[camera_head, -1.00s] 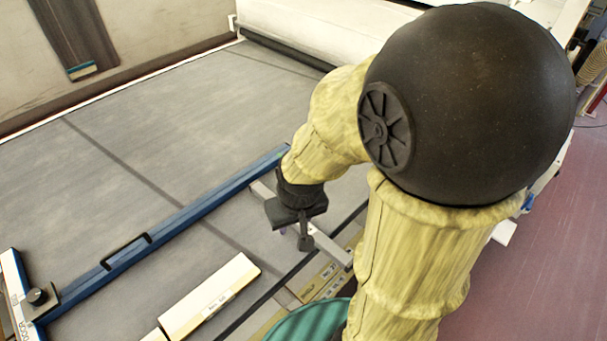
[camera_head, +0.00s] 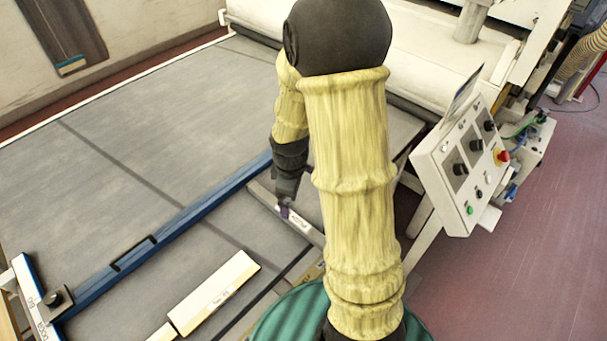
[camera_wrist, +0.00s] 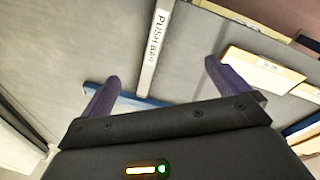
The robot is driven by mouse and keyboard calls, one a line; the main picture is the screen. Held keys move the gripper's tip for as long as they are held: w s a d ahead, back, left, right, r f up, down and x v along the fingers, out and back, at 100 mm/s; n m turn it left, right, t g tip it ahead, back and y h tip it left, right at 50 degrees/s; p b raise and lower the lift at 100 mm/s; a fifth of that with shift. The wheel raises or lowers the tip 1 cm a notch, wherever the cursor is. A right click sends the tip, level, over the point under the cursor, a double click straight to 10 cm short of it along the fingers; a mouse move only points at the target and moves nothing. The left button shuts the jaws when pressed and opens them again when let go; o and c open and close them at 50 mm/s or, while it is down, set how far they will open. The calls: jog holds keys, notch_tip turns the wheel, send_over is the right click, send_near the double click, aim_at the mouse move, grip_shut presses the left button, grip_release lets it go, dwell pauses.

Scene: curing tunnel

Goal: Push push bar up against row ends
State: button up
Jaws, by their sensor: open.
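The push bar (camera_wrist: 156,45) is a slim grey bar with a white label reading "PUSH BAR". In the head view the push bar (camera_head: 302,228) lies on the grey bed, joined to or against the long blue rail at its far end; I cannot tell which. My gripper (camera_wrist: 162,88) is open, its two purple fingers apart on either side of the bar in the wrist view. In the head view my gripper (camera_head: 285,208) points down over the bar. Whether the fingers touch it is not clear. I cannot clearly make out the row ends.
A long blue rail (camera_head: 185,222) with a slot crosses the grey bed (camera_head: 150,130). A cream block (camera_head: 212,293) lies in front of it. A control box (camera_head: 462,165) stands to the right of my arm, and a white roller housing (camera_head: 430,50) at the back. Open bed lies beyond the rail.

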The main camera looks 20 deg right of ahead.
aim_at(290, 221)
jog(key=w+d+f+n+g+p, duration=0.1)
jog(key=w+d+f+n+p, duration=0.3)
jog(key=n, duration=0.8)
notch_tip(290, 221, down, 2)
jog(key=d+p, duration=0.1)
jog(key=p, duration=0.2)
jog(key=shift+w+d+f, duration=0.15)
jog(key=shift+w, duration=0.05)
notch_tip(290, 221, down, 6)
jog(key=b, duration=0.4)
jog(key=shift+w, duration=0.1)
jog(key=shift+f+b, duration=1.9)
jog(key=shift+f, duration=0.75)
jog(key=shift+r, duration=0.3)
jog(key=shift+s+a, duration=0.4)
jog(key=shift+a, duration=0.5)
jog(key=shift+s+a, duration=0.35)
jog(key=shift+a, duration=0.5)
jog(key=shift+s+a, duration=0.4)
jog(key=shift+a, duration=0.5)
